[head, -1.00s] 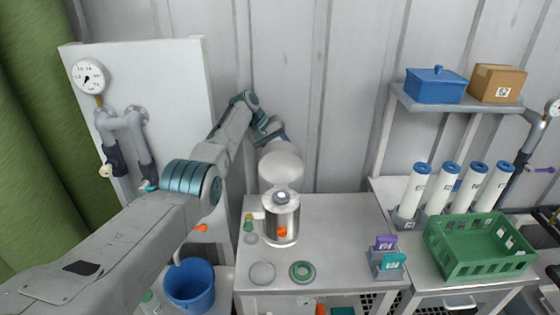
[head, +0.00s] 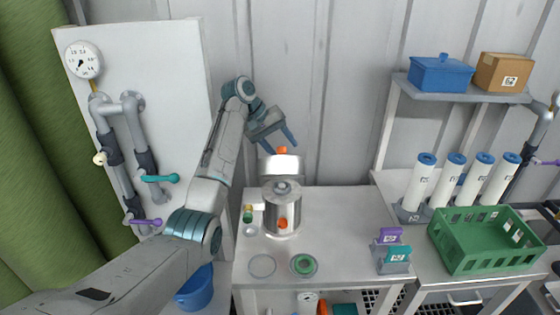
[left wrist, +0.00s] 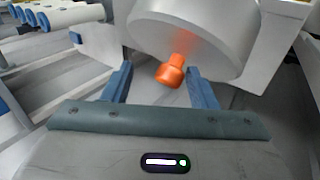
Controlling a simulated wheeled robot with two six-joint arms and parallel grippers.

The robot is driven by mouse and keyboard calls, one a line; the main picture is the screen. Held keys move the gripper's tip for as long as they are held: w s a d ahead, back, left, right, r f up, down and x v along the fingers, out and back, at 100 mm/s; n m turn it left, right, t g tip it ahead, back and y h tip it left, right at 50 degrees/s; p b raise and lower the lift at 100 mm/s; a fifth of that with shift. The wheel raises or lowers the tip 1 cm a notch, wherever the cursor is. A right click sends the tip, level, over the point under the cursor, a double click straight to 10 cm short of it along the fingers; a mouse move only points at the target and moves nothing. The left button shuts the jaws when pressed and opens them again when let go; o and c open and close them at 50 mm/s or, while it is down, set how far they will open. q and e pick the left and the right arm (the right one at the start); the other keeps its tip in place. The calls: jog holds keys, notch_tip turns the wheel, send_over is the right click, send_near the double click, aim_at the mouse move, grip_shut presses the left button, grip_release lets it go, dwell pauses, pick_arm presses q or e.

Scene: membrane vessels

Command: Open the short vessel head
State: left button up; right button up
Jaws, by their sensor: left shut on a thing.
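The short vessel (head: 283,212) is a steel cylinder standing on the bench, with an orange knob (head: 282,223) on its front. Its pale vessel head (head: 281,166) is raised above and behind the body, with an orange handle (head: 282,150) at its top. My left gripper (head: 279,146) is at this handle, coming from above and behind. In the left wrist view, its blue fingers stand on both sides of the orange handle (left wrist: 170,73), with the head's grey disc beyond. Where the fingers touch it is hard to see. My right gripper is out of view.
A clear ring (head: 262,265) and a green ring (head: 303,265) lie at the bench front. A cartridge holder (head: 394,266) and a green crate (head: 482,255) stand to the right. White tubes (head: 418,182) stand behind the crate. A pipe panel (head: 180,75) is at the left.

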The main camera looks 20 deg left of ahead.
aim_at(280, 153)
pick_arm(q)
jog(key=s, duration=0.1)
jog(key=s+d+b, duration=0.1)
jog(key=s, duration=0.3)
jog(key=shift+s+d+r+b, duration=0.15)
jog(key=shift+d+r+b, duration=0.05)
jog(key=shift+r+b, duration=0.15)
jog(key=s+p, duration=0.2)
jog(key=p, duration=0.1)
jog(key=shift+s+d+r, duration=0.2)
jog(key=shift+s+d, duration=0.1)
jog(key=shift+d, duration=0.05)
jog(key=shift+c, duration=0.2)
